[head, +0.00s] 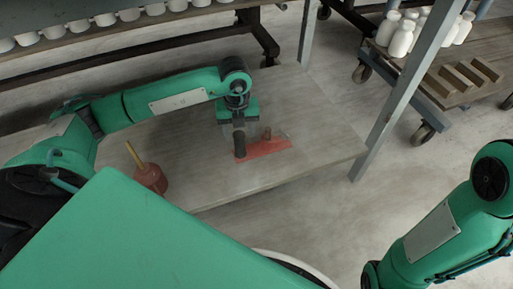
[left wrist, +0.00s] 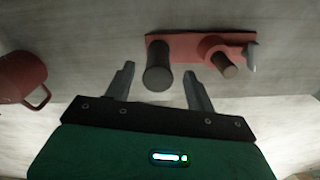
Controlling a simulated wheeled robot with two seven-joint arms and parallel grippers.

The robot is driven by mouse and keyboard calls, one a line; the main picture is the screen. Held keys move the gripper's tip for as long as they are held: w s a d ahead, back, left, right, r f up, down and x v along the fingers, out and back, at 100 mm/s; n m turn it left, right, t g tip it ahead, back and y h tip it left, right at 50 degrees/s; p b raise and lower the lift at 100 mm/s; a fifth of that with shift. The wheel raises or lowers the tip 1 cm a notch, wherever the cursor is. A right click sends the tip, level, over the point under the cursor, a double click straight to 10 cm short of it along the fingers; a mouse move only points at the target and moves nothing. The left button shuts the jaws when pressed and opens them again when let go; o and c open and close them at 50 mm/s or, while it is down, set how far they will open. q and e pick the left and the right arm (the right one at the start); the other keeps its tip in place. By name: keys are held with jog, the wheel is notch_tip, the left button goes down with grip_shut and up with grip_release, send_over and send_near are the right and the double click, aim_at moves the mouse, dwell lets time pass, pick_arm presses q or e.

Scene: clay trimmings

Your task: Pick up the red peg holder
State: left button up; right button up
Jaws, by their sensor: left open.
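The red peg holder (head: 268,149) lies on the grey-brown wooden shelf board. It is a flat red strip with a thick dark peg at its left end and a thinner brown peg further right. In the left wrist view the red strip (left wrist: 190,46) also shows a small grey piece at its right end. My left gripper (head: 239,135) points down over the holder's left end. Its jaws (left wrist: 158,72) are open, with the dark peg between the fingertips in the picture; I cannot tell if they touch it. My right gripper is out of view.
A red mug (head: 150,178) with a yellow stick stands left of the holder; its handle shows in the wrist view (left wrist: 22,84). A grey post (head: 395,100) rises at the board's right edge. White bottles (head: 402,38) and wooden blocks (head: 465,78) sit on a cart behind.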

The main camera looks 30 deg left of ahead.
aim_at(242, 152)
pick_arm(q)
notch_tip(242, 152, down, 3)
jog(key=shift+s+r+b, duration=0.1)
jog(key=shift+s+b, duration=0.05)
jog(key=shift+b, duration=0.75)
jog(key=shift+f, duration=0.4)
jog(key=shift+f+b, duration=0.1)
jog(key=shift+b, duration=0.2)
grip_shut()
